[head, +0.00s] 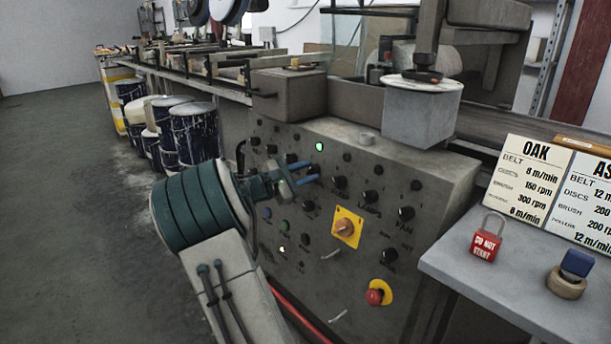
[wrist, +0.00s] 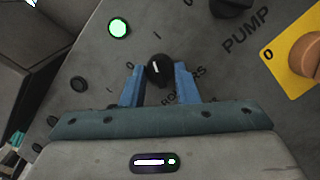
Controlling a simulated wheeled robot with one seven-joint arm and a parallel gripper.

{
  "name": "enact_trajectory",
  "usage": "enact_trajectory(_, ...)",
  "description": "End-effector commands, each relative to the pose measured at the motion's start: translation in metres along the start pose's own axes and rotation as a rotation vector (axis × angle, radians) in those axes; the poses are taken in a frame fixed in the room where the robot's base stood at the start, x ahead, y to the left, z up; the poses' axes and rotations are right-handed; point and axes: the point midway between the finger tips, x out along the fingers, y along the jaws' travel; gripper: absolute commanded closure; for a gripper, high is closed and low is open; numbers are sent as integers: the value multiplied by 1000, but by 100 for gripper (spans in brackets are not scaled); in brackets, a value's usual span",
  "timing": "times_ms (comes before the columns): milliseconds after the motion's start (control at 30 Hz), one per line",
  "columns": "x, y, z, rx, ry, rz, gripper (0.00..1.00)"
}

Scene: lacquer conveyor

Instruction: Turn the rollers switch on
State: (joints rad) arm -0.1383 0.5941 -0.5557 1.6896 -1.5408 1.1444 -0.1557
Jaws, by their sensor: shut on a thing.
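The rollers switch is a round black knob (wrist: 159,70) with a short white mark, on the grey control panel (head: 340,265). In the wrist view, the partly covered word ROLLERS is below it, a 0 to its left and an I above it. Its white mark looks nearly upright in that view, more toward the I than the 0. My gripper (wrist: 159,84) has its blue fingers closed on either side of the knob. In the head view my gripper (head: 302,182) reaches the panel's upper left part, and the knob is hard to make out there.
A green lamp (wrist: 119,28) glows near the switch. Other black knobs and a yellow plate with an orange rotary handle (head: 346,228) are close by. A red emergency button (head: 378,292) sits lower right. A side table (head: 450,265) holds a red padlock (head: 485,240) and setting cards.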

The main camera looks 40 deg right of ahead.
Motion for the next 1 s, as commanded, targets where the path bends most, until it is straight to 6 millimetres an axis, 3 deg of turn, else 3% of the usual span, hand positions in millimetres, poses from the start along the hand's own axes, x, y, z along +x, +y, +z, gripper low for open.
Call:
enact_trajectory(567,0,0,0,30,-1,-7,95)
enact_trajectory(600,0,0,0,30,-1,-7,61)
enact_trajectory(633,0,0,0,30,-1,-7,53)
enact_trajectory(1000,-4,1,0,29,0,-6,51)
